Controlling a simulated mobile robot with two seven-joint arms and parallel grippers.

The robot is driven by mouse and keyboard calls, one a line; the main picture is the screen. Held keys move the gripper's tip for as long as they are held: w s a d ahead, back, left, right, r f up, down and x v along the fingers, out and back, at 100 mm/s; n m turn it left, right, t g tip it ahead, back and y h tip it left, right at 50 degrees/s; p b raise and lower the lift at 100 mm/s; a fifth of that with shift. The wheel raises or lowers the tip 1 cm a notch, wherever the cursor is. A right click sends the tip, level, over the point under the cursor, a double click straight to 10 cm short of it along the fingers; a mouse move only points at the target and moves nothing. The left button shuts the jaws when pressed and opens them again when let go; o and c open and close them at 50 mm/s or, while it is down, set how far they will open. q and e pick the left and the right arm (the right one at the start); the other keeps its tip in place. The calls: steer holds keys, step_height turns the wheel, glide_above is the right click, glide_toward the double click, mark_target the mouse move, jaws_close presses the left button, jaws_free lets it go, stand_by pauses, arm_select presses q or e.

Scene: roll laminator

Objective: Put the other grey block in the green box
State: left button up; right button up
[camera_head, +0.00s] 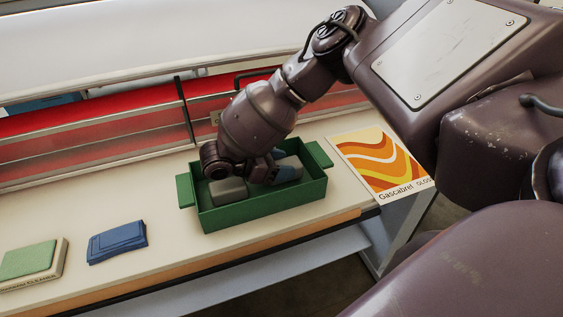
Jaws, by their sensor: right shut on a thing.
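The green box (264,208) stands on the bench in the middle of the view, with a flat handle at each end. One grey block (228,190) lies in its left part. My right gripper (279,171) reaches down into the right part of the box. It is shut on the other grey block (289,172), which is inside the box walls and partly hidden by the gripper. I cannot tell whether this block touches the box floor. My left gripper is not in view.
A colourful printed sheet (381,160) lies right of the box. The red and white laminator (100,124) stands behind. The bench's front edge is close to the box.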

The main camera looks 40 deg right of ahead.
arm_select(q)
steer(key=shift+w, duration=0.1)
arm_select(e)
steer(key=o, duration=1.3)
steer(key=shift+r, duration=0.55)
steer(key=b+v, duration=0.1)
steer(key=v, duration=1.1)
steer(key=shift+r, duration=0.1)
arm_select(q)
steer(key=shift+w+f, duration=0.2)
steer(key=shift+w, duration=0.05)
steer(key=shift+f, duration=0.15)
